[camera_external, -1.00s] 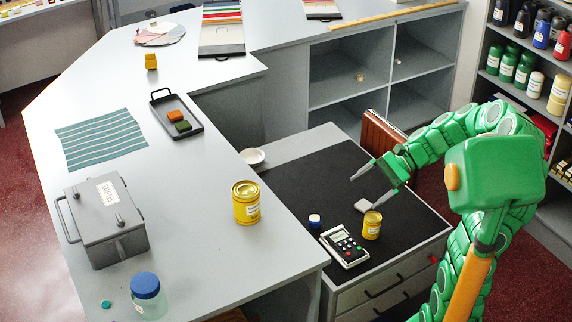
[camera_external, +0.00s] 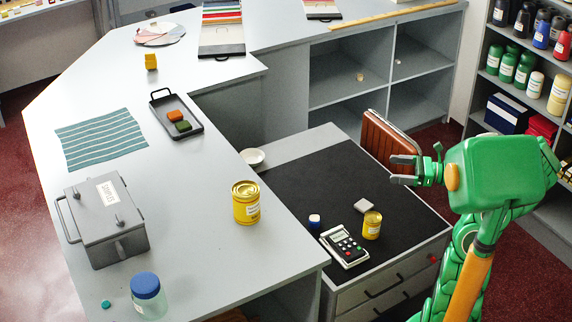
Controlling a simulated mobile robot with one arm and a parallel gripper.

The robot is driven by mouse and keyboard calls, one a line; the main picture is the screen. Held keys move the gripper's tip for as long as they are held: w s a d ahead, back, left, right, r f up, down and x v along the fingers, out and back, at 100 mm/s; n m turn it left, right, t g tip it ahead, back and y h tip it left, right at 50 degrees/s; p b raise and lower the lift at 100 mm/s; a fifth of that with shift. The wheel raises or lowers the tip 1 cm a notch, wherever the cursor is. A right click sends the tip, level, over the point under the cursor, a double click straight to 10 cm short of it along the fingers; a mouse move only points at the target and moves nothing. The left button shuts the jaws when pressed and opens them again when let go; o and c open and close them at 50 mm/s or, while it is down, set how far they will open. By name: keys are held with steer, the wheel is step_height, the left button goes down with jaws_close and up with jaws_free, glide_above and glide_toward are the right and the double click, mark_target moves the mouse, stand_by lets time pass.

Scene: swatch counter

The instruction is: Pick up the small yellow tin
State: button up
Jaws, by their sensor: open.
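The small yellow tin (camera_external: 372,226) stands upright on the black desk top, beside a calculator. My gripper (camera_external: 391,169) is open and empty. In the picture it shows above and slightly right of the small tin, in front of the brown case, and it is clear of the tin.
The calculator (camera_external: 344,246) is close to the small tin's left side. A brown ribbed case (camera_external: 388,144) stands at the desk's back right. The desk's middle is clear.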

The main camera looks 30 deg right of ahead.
glide_toward(367, 220)
steer(key=w, duration=0.1)
steer(key=f, duration=0.1)
steer(key=w, duration=0.1)
steer(key=shift+w+a+f, duration=0.3)
steer(key=shift+f, duration=0.05)
steer(key=shift+x, duration=3.85)
steer(key=shift+w+f, duration=0.1)
steer(key=c, duration=1.2)
steer(key=shift+c, duration=0.3)
